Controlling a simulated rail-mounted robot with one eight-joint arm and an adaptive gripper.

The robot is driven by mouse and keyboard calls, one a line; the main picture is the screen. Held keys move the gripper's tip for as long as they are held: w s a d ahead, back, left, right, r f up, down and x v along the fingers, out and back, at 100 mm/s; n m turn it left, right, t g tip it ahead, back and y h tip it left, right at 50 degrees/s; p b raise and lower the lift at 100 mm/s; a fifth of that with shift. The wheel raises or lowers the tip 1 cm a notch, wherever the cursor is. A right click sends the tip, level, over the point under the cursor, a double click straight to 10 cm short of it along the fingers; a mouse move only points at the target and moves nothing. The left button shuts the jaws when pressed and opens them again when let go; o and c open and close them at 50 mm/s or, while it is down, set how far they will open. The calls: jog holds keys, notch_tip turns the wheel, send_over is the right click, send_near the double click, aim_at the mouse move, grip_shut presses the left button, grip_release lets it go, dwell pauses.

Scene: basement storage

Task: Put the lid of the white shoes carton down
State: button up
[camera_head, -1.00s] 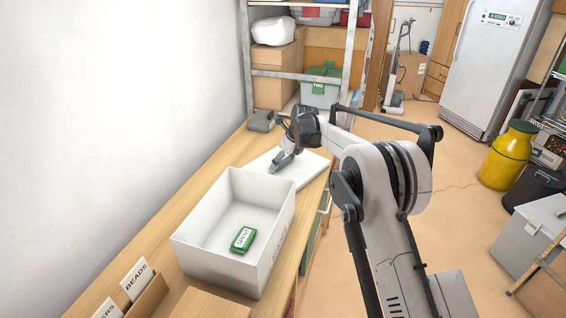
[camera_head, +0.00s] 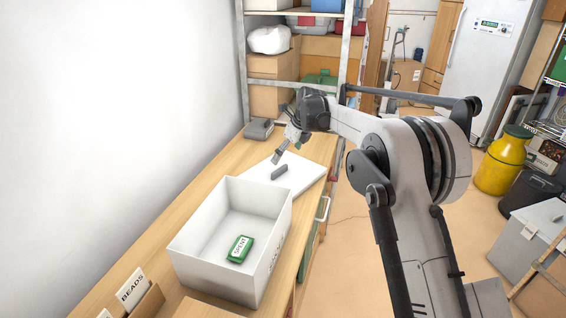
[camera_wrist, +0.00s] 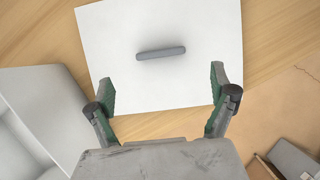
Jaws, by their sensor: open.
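The white lid (camera_head: 303,177) lies flat on the wooden bench, just beyond the carton, with a grey bar handle (camera_head: 279,172) on its top. In the wrist view the lid (camera_wrist: 120,30) and its handle (camera_wrist: 160,53) lie ahead of the fingertips. My gripper (camera_head: 280,155) is open and empty above the lid, apart from the handle; its green-padded fingers (camera_wrist: 163,82) are spread wide in the wrist view. The white carton (camera_head: 188,215) stands open on the bench with a green-and-white "SPENT" box (camera_head: 240,248) inside. Its wall (camera_wrist: 40,85) shows at the left of the wrist view.
The wooden bench (camera_head: 225,155) runs along the wall. A grey device (camera_head: 259,129) sits at its far end near a metal shelf (camera_head: 291,86). Card dividers marked "BEADS" (camera_head: 133,288) stand at the near left. Open floor (camera_head: 345,245) lies right of the bench.

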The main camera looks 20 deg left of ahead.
jog(key=shift+v, duration=1.25)
jog(key=s+d+r+n+t, duration=0.1)
jog(key=s+d+r+n, duration=0.1)
jog(key=d+r, duration=0.45)
jog(key=s+d+r+n, duration=0.3)
jog(key=d+r, duration=0.2)
jog(key=d, duration=0.3)
jog(key=s+d+r+n+t+h, duration=0.2)
jog(key=s+d+r+n, duration=0.4)
jog(key=s+d, duration=0.7)
jog(key=s+d+n+t, duration=0.1)
jog(key=s+d+n, duration=0.4)
jog(key=s+d, duration=0.85)
jog(key=s+d+f+n+h, duration=0.1)
jog(key=s+d+f+n, duration=0.2)
jog(key=s, duration=0.4)
jog(key=s+d+f+n+t+h, duration=0.1)
jog(key=s+d+f+n, duration=0.2)
jog(key=s+f, duration=0.2)
jog(key=s, duration=0.3)
jog(key=shift+d+t, duration=0.3)
jog(key=shift+d, duration=0.05)
